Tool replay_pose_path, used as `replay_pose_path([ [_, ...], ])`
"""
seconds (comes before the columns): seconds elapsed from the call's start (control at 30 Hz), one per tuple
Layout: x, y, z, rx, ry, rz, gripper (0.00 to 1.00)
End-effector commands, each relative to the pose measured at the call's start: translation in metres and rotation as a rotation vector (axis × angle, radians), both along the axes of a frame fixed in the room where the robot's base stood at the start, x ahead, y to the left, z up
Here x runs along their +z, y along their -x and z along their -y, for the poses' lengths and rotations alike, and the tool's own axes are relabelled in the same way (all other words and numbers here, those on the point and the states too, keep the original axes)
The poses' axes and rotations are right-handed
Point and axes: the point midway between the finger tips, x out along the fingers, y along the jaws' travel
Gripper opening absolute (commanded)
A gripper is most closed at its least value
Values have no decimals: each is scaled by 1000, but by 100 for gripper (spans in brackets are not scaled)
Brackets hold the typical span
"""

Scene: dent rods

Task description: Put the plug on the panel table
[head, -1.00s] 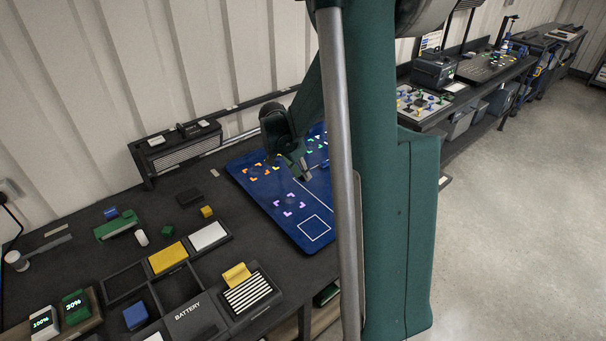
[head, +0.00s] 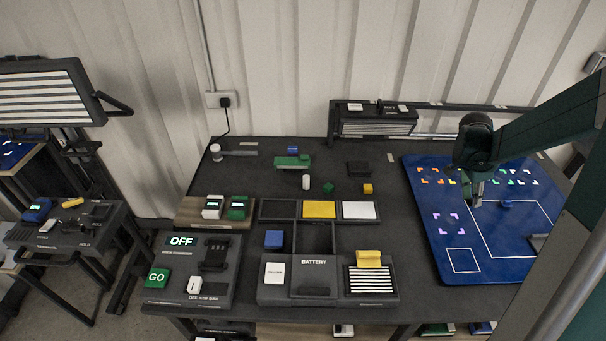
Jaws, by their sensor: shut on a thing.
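The dark table (head: 375,220) fills the middle. Another table with a large striped panel (head: 40,92) above it stands at the left; I cannot tell which is the panel table.
A battery tray (head: 315,285), a GO/OFF box (head: 190,270) and several small blocks are on the dark table. A striped-front box (head: 376,122) stands at the back. The smaller left table (head: 65,235) holds several items.

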Motion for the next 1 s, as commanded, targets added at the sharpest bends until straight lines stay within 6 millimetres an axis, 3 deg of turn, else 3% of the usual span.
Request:
replay_pose_path([
  [0.37,-3,-66,-80,208,-8,-2,12],
  [0.7,-5,-122,-174,424,-15,-4,12],
  [1.0,-8,-161,-265,614,-18,-5,12],
])
